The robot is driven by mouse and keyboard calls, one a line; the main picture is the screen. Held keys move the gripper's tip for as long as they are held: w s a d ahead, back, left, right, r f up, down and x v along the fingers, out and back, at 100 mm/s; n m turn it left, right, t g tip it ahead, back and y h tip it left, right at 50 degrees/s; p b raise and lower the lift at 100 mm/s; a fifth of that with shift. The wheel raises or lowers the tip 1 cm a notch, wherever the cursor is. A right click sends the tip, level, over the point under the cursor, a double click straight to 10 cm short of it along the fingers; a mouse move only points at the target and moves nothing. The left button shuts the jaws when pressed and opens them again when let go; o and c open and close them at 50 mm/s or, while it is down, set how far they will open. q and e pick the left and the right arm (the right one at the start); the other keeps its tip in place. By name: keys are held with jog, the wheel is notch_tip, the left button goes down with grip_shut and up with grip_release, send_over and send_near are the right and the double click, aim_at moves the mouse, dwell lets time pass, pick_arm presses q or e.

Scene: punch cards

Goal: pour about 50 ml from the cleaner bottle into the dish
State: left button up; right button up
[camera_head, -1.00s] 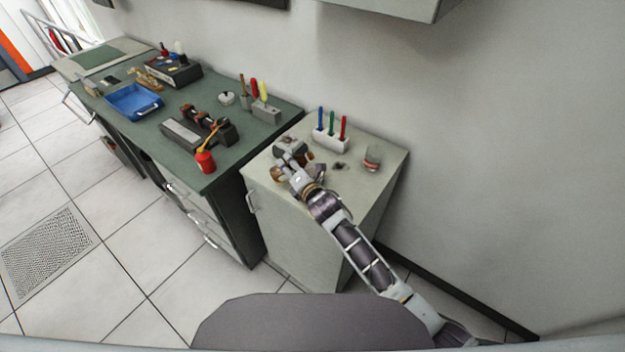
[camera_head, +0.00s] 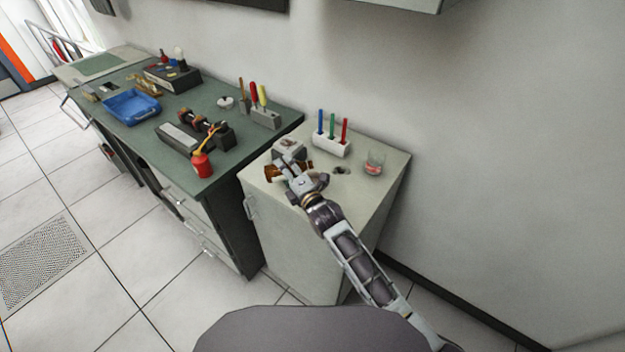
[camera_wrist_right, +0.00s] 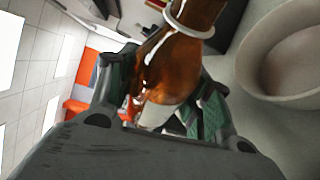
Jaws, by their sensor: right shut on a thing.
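The cleaner bottle is amber-brown, and its body shows large in the right wrist view (camera_wrist_right: 175,55) with a pale ring around it near the top edge. My right gripper (camera_head: 288,172) is shut on the bottle, with a finger on each side in the wrist view. In the head view the bottle (camera_head: 273,173) is tipped far over, close to level, above the near cabinet top. The dish (camera_wrist_right: 290,55) is a pale round bowl at the right of the wrist view. Liquid flow cannot be made out. My left gripper is not in view.
A white holder with coloured pens (camera_head: 331,146) and a clear glass with reddish contents (camera_head: 374,162) stand on the pale cabinet. A small dark item (camera_head: 341,170) lies between. The green bench (camera_head: 225,165) at left holds a red bottle (camera_head: 201,165) and a blue tray (camera_head: 132,108).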

jog(key=shift+r+m, duration=0.25)
jog(key=shift+m, duration=0.45)
jog(key=shift+a, duration=0.1)
jog(key=shift+s+a+n, duration=0.1)
jog(key=shift+a+n, duration=0.2)
jog(key=shift+a, duration=0.2)
jog(key=shift+s+a, duration=0.1)
jog(key=shift+a, duration=0.45)
dwell(1.2)
jog(key=shift+m+t+b, duration=0.3)
jog(key=shift+m+b, duration=0.1)
jog(key=shift+m, duration=0.1)
dwell(3.5)
